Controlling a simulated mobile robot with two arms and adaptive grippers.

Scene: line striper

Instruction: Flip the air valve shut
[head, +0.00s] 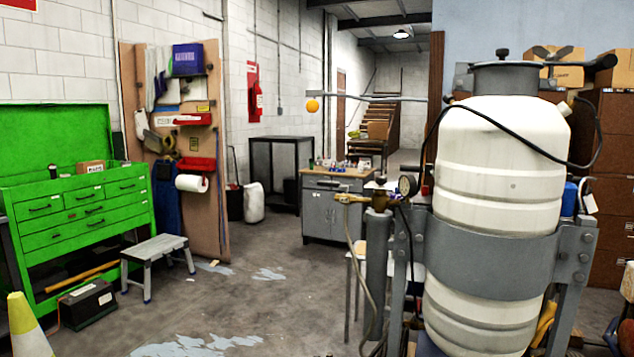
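The line striper's white tank (490,190) stands at the right, held by a grey metal band. A round pressure gauge (408,185) sits just left of the tank. Beside it is a small brass-coloured valve fitting (380,199) on top of a grey cylinder (377,260). A yellowish piece (349,198) sticks out to the left of the fitting, with a hose hanging below it. The valve is small here, and I cannot tell its handle position. Neither of my grippers is in view.
A green tool chest (80,205) and a step stool (157,255) stand at the left. A traffic cone (22,325) and a black battery-like box (88,303) are in front. A grey workbench (335,215) stands behind. The middle floor is open, with pale patches.

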